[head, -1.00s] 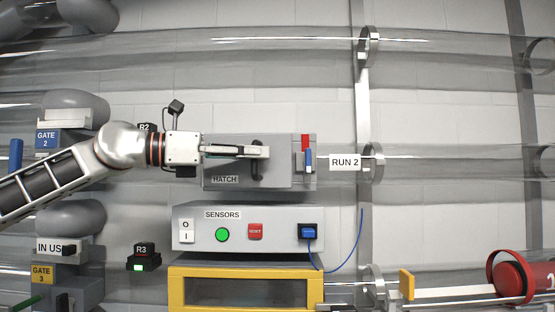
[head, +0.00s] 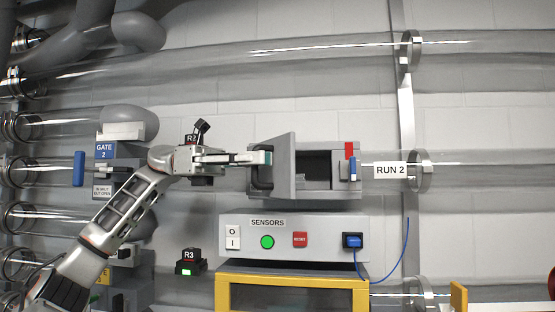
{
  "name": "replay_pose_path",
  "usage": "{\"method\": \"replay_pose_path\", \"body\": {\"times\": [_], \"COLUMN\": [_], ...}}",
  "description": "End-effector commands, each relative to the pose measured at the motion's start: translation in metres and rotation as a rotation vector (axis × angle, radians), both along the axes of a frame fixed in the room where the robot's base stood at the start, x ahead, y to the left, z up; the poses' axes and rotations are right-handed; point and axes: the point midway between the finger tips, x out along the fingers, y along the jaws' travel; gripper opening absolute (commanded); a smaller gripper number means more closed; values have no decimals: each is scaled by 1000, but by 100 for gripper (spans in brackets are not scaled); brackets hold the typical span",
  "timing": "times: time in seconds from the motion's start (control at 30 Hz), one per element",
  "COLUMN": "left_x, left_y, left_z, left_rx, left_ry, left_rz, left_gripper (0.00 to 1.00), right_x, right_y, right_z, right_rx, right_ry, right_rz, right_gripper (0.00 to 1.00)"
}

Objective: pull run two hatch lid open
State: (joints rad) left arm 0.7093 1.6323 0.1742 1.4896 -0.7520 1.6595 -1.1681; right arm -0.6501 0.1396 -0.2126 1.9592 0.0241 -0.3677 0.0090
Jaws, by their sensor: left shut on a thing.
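The run two hatch is a grey box (head: 330,190) on the clear tube left of the RUN 2 label (head: 390,170). Its grey lid (head: 283,170) stands swung out on its left side, and a dark opening (head: 314,169) shows behind it. A dark handle (head: 261,172) is on the lid's left face. My left gripper (head: 262,158) is shut on the handle, reaching in from the left. A blue latch (head: 352,169) and a red piece (head: 349,149) sit at the box's right end. My right gripper is not in view.
The SENSORS box (head: 291,249) with its buttons is just below the hatch, above a yellow-framed case (head: 235,293). A blue cable (head: 406,255) hangs at right. The GATE 2 unit (head: 119,160) and its blue handle (head: 79,169) are at left.

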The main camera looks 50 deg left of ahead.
Motion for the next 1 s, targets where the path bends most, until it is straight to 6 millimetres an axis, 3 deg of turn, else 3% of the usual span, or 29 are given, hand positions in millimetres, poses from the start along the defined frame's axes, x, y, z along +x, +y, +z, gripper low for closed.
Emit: {"method": "replay_pose_path", "body": {"times": [0.4,1.0], "left_x": [-20,-24], "left_y": [13,16], "left_z": [0,-1], "left_rx": [0,2], "left_ry": [-2,3], "left_rz": [-31,-28], "left_gripper": [0,0], "right_x": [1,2], "right_y": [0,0], "right_z": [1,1], "right_rx": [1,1], "right_ry": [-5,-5], "right_rz": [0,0], "right_gripper": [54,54]}}
